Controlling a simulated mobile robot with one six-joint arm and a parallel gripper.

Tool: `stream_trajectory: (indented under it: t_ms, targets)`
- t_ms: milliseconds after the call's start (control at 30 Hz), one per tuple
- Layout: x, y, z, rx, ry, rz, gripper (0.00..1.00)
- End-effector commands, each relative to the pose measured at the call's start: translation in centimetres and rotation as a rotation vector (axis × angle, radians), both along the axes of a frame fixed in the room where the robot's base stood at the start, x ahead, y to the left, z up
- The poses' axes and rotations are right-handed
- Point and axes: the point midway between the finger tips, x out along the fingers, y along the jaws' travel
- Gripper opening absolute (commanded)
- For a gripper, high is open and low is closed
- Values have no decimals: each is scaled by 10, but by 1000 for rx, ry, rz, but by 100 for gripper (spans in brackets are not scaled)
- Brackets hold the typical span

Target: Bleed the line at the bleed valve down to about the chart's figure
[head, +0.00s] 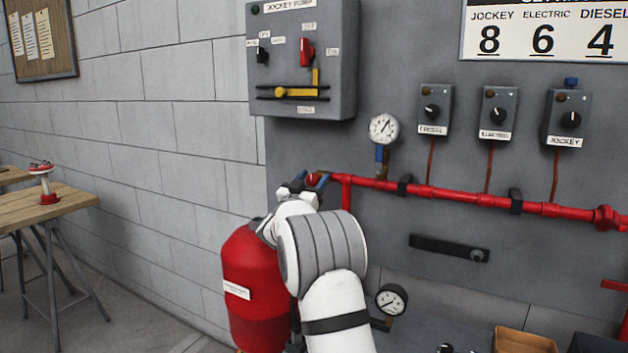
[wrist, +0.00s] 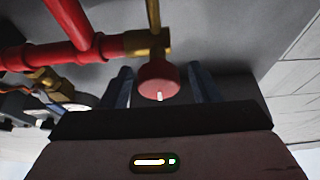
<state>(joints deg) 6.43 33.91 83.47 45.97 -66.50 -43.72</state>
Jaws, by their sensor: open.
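The bleed valve's red knob (head: 313,178) sits at the left end of the red pipe. In the wrist view the knob (wrist: 158,78) hangs from a brass fitting and has a pale mark on its rim. My gripper (head: 310,184) is at the knob. In the wrist view my gripper (wrist: 162,86) is open, its blue fingers on either side of the knob with gaps visible. The round line gauge (head: 383,128) stands above the pipe; its reading is too small to tell. The chart (head: 545,32) shows jockey 8, electric 6, diesel 4.
The jockey pump panel (head: 345,55) is on the wall above my arm. Switch boxes labelled diesel (head: 435,110), electric (head: 497,113) and jockey (head: 566,118) are to the right. A red tank (head: 250,280) stands beside my arm. A second gauge (head: 392,299) is lower down.

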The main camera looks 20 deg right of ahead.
Motion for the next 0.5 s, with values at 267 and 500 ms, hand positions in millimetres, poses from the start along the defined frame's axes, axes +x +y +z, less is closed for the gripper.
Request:
stream_trajectory:
  t_ms: [267, 500]
  targets:
    - [0, -1, 0, 0, 0, 0, 51]
    - [0, -1, 0, 0, 0, -1, 31]
